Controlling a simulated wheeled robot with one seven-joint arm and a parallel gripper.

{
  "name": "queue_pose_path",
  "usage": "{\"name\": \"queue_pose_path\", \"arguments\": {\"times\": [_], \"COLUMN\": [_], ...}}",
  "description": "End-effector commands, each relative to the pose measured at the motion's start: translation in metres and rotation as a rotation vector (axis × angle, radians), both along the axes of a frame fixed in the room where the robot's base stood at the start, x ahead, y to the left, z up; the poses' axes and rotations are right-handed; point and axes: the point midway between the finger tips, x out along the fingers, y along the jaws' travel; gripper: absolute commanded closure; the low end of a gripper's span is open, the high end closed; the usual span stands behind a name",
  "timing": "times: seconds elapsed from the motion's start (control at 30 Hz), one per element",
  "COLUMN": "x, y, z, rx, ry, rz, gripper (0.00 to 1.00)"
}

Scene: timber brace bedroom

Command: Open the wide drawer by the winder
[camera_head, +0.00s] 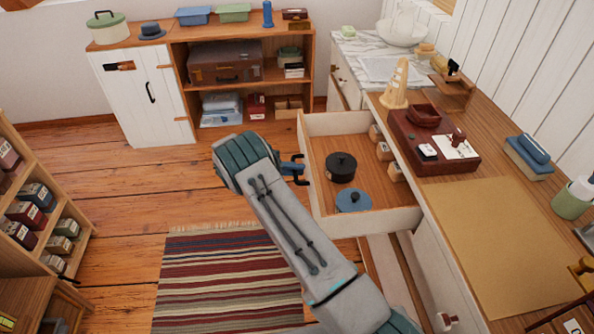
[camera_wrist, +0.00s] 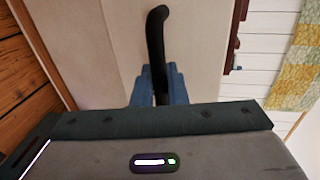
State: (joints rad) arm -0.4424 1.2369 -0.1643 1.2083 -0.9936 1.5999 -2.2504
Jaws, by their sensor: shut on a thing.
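The wide drawer (camera_head: 329,222) stands pulled out from the counter on the right in the head view. A black pot (camera_head: 340,167) and a blue lidded pot (camera_head: 353,201) lie inside it, with several small wooden blocks along its inner right side. My gripper (camera_head: 299,170) is at the drawer's front, on the left side of it. In the wrist view the blue fingers (camera_wrist: 158,86) are shut around the black handle (camera_wrist: 156,40), which is fixed to the pale drawer front (camera_wrist: 100,50). The lower part of the handle is hidden between the fingers.
A striped rug (camera_head: 225,280) lies on the floor. A white cabinet (camera_head: 148,100) and shelves stand at the back. Floor left of the drawer is clear.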

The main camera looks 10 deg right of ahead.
Motion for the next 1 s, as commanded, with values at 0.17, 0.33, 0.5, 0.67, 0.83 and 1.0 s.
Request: {"name": "queue_pose_path", "arguments": {"times": [0.17,0.33,0.5,0.67,0.83,1.0], "x": [-0.003,-0.004,-0.004,-0.003,-0.002,0.000], "y": [-0.001,0.001,0.002,0.002,-0.002,0.010], "z": [-0.001,-0.002,-0.002,-0.002,-0.001,0.001], "rx": [-0.002,-0.001,-0.002,-0.001,-0.002,-0.001], "ry": [0.006,0.008,0.010,0.007,0.005,0.003], "rz": [-0.018,-0.019,-0.017,-0.015,-0.018,-0.017], "gripper": [1.00,1.00,0.82,0.70,0.70,0.70]}}
